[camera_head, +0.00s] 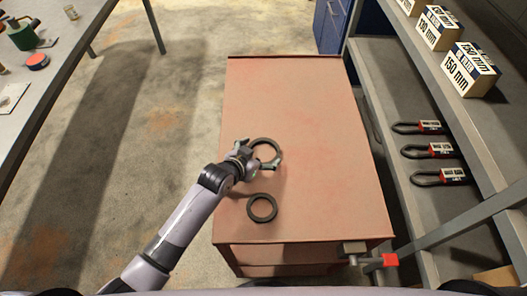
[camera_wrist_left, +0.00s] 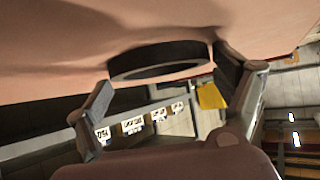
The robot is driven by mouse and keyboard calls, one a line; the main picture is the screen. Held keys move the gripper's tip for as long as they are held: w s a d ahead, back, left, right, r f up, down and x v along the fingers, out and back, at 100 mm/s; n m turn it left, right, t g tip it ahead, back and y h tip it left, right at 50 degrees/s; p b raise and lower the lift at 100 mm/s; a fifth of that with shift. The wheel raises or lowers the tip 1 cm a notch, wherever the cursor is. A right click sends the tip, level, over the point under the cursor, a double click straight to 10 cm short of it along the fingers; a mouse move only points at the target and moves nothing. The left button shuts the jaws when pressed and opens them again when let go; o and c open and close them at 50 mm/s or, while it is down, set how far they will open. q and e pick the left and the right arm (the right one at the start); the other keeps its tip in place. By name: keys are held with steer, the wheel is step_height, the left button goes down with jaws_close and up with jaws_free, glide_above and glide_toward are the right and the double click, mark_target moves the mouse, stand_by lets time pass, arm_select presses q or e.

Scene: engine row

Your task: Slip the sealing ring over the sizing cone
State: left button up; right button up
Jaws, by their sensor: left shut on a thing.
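My left gripper (camera_head: 258,155) is shut on a dark ring (camera_head: 279,152), with its fingers at opposite sides of the ring's outer edge. The left wrist view shows this ring (camera_wrist_left: 160,57) between the two fingertips, close to the reddish surface; I cannot tell whether it touches it. A second, similar dark ring (camera_head: 274,209) lies flat on the reddish cart top, nearer to me and apart from the gripper. I cannot tell by looks which one is the sealing ring. I make out no sizing cone in either view. My right gripper is not in view.
The reddish cart top (camera_head: 300,95) is clear beyond and right of the rings. A vise-like fixture with a red end (camera_head: 390,260) sits at its near right corner. A shelf (camera_head: 390,75) with boxes and looped items stands right; a workbench (camera_head: 60,60) stands left.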

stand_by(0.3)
arm_select(q)
steer(key=shift+r, duration=0.3)
step_height(320, 180, up, 19)
steer(key=shift+r+b, duration=0.2)
steer(key=shift+b, duration=0.6)
